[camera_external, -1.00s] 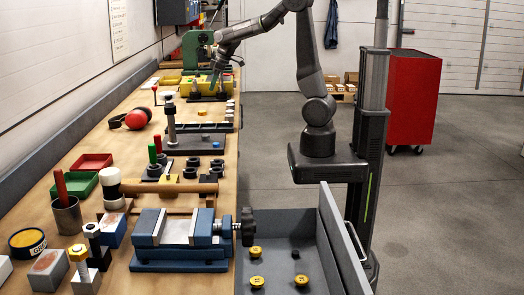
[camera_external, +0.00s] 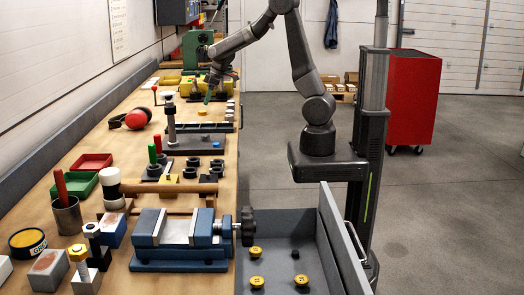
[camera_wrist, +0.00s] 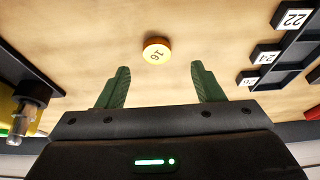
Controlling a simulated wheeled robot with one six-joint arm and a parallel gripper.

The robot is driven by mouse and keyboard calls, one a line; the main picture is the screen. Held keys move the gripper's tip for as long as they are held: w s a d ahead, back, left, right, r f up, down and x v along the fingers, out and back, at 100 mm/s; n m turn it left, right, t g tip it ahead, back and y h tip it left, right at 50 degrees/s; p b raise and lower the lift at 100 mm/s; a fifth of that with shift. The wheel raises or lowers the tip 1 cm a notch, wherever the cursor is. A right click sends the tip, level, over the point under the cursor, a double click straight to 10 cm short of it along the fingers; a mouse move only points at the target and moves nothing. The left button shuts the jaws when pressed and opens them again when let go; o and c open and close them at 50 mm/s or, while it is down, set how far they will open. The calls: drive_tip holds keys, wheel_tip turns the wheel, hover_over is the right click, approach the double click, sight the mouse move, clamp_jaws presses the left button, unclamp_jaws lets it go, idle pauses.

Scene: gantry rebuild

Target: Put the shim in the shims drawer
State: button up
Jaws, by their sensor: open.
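A small round yellow piece (camera_wrist: 157,50) with a number on its face lies flat on the wooden bench in the wrist view, and I take it for the shim. It lies ahead of my gripper (camera_wrist: 156,84), between the lines of its two green fingers. The fingers are spread and empty, apart from the piece. In the external view my gripper (camera_external: 208,97) hangs low over the far part of the bench, and a small yellow piece (camera_external: 202,112) shows near it. An open grey drawer (camera_external: 275,225) at the near right shows no readable label.
Yellow discs (camera_external: 257,281) and small dark pieces (camera_external: 295,253) lie in the drawer. Black holders with numbered white labels (camera_wrist: 267,53) stand right of the yellow piece in the wrist view. A blue vise (camera_external: 180,252) stands at the bench's near edge.

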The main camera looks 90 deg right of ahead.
sight(202, 111)
drive_tip(key=shift+d+p+x, duration=0.15)
drive_tip(key=shift+p+x, duration=0.15)
drive_tip(key=shift+x, duration=1.05)
drive_tip(key=shift+d+p+x, duration=0.1)
drive_tip(key=shift+p+x, duration=0.15)
drive_tip(key=shift+x, duration=1.15)
drive_tip(key=shift+c, duration=0.2)
drive_tip(key=c, duration=1.2)
drive_tip(key=shift+r, duration=0.1)
